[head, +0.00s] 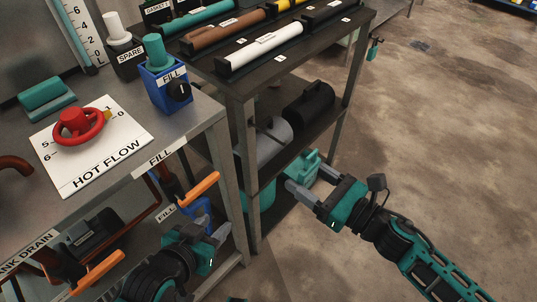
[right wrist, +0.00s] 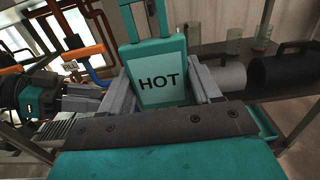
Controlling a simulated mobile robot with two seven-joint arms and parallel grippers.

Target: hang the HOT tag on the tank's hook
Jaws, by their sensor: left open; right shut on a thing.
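The HOT tag is a teal plate with a pale green face and black lettering (right wrist: 160,82). My right gripper (right wrist: 162,90) is shut on it, a finger at each side. In the head view the teal tag (head: 303,166) is at the tips of my right gripper (head: 300,193), in front of the rack's lower shelf, its lettering not readable. My left gripper (head: 217,237) is open and empty, low beside the bench's right legs. It also shows at the left of the right wrist view. I cannot make out the tank's hook in either view.
The bench (head: 205,118) holds a HOT FLOW plate with a red valve wheel (head: 78,125) and a blue FILL box (head: 165,88). Orange-handled valves (head: 198,190) stick out below its edge. The dark rack (head: 240,90) carries coloured tubes. Open floor (head: 440,130) lies right.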

